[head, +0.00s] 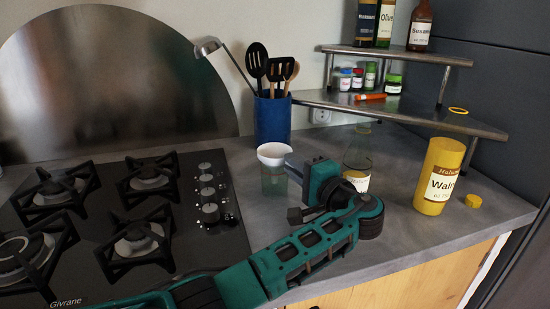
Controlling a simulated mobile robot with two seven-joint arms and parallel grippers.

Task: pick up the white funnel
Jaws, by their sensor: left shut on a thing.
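The white funnel (273,153) is upright, with its wide mouth facing up, above a clear greenish glass container (272,184) on the counter. My left gripper (287,168) reaches in from the right side of the funnel and is shut on it. The fingertips are small in this view and partly hidden by the funnel. The lower part of the funnel is hard to make out, and I cannot tell whether it still rests in the glass. My right gripper is not in view.
A blue utensil crock (272,121) stands just behind. A clear labelled bottle (357,158) stands behind my left wrist. A yellow walnut container (438,176) and its yellow cap (473,201) are at the right. A gas hob (120,225) fills the left. A two-tier shelf (405,108) stands behind.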

